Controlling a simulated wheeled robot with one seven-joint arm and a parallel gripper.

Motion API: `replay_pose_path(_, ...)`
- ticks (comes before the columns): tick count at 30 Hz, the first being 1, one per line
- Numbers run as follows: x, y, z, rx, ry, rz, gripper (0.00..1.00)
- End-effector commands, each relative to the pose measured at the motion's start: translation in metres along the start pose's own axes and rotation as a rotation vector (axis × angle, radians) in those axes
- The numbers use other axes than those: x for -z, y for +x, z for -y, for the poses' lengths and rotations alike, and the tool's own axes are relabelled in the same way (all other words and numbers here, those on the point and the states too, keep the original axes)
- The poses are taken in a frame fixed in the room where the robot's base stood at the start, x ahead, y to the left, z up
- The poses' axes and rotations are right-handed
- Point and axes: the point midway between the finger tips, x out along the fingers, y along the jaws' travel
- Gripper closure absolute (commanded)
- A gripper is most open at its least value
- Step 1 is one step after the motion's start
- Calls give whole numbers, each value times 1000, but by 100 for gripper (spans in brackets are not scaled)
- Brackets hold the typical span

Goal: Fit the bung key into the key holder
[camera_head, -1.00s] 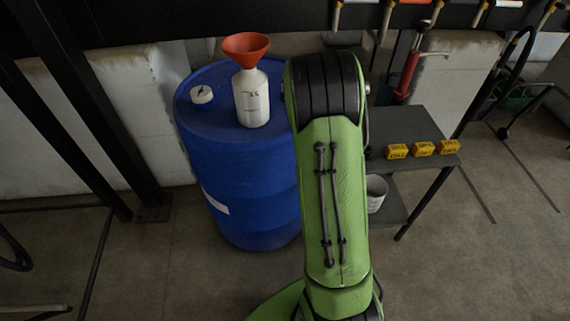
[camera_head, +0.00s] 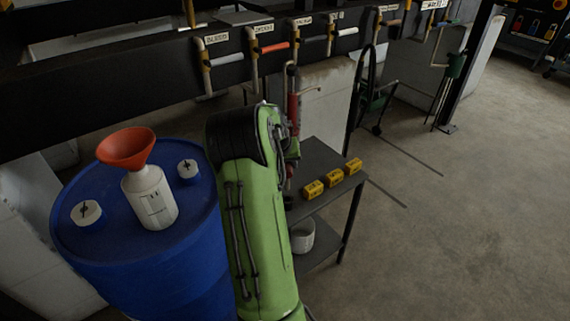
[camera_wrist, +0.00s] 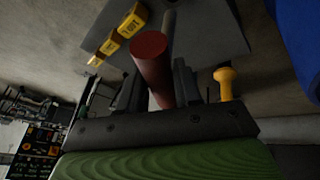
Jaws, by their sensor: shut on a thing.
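In the wrist view my gripper (camera_wrist: 160,75) is shut around a red cylinder, which I take for the grip of the bung key (camera_wrist: 150,46). Its round red end faces the camera, and a grey rod shows beyond it. In the head view my arm hides the jaws and most of what they hold. An upright red cylinder with a grey top (camera_head: 294,105) shows beside my arm; I cannot tell whether it is the held key. I cannot make out the key holder with certainty in either view.
A blue drum (camera_head: 150,275) stands left, bearing a white bottle (camera_head: 150,200) with an orange funnel (camera_head: 127,148) and white caps. A dark table (camera_head: 322,155) with yellow blocks (camera_head: 334,178) stands right of my arm. Labelled pipes and levers line the black beam (camera_head: 110,85).

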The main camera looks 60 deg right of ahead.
Motion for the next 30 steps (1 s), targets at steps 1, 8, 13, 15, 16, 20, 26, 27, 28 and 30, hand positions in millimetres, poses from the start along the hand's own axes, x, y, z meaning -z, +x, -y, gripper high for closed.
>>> replay_pose_path(1,-1,3,0,-1,1,0,100)
replay_pose_path(8,-8,20,4,-1,1,0,100)
replay_pose_path(13,-14,32,7,-1,1,-1,100)
replay_pose_path(15,-16,37,8,-1,1,-1,100)
replay_pose_path(16,-17,39,9,-1,1,-1,100)
replay_pose_path(20,-21,49,11,-1,1,-1,100)
replay_pose_path(26,-28,63,14,-1,1,0,100)
replay_pose_path(27,-29,66,15,-1,1,0,100)
replay_pose_path(28,-30,68,16,-1,1,0,100)
replay_pose_path(30,-32,72,16,-1,1,-1,100)
